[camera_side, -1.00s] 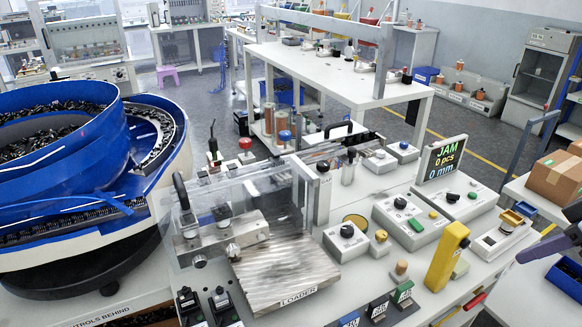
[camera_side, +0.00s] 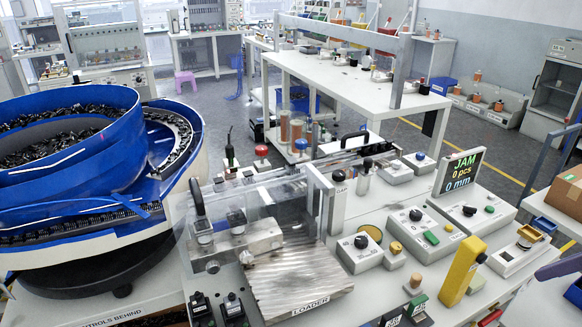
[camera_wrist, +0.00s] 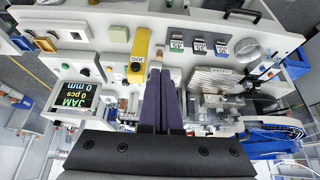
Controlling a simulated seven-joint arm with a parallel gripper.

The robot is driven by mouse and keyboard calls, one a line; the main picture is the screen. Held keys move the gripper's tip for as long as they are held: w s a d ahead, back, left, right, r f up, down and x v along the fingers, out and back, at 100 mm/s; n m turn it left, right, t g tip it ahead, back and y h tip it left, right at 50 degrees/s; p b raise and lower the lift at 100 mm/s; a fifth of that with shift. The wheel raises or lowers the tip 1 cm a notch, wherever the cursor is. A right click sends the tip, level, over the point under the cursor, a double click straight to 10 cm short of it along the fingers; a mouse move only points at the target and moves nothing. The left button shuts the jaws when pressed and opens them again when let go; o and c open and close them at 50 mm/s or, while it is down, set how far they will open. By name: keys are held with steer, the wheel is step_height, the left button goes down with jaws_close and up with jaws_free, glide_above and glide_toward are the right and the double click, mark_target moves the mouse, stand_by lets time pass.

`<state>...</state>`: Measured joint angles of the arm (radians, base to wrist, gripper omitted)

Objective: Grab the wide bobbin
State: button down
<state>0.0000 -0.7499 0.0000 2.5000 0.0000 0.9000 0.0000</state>
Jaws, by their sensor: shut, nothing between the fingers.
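My gripper (camera_wrist: 161,72) shows in the wrist view as two dark purple fingers lying together, empty, above the white bench. In the side view only a purple finger (camera_side: 560,263) shows at the right edge, apart from the bench objects. I cannot tell for sure which thing is the wide bobbin. A small tan and copper spool-like piece (camera_side: 415,283) stands at the bench front, left of the yellow post (camera_side: 461,272). Several copper spools (camera_side: 498,105) stand on a grey rack far at the back right.
The yellow post is also near my fingertips in the wrist view (camera_wrist: 139,50). Control boxes (camera_side: 409,227) and the JAM display (camera_side: 460,172) crowd the bench. The ridged loader plate (camera_side: 295,285) and blue bowl feeder (camera_side: 70,165) are at left. A cardboard box (camera_side: 568,190) stands at right.

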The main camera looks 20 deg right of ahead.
steer(key=shift+c, duration=2.2)
jaws_free()
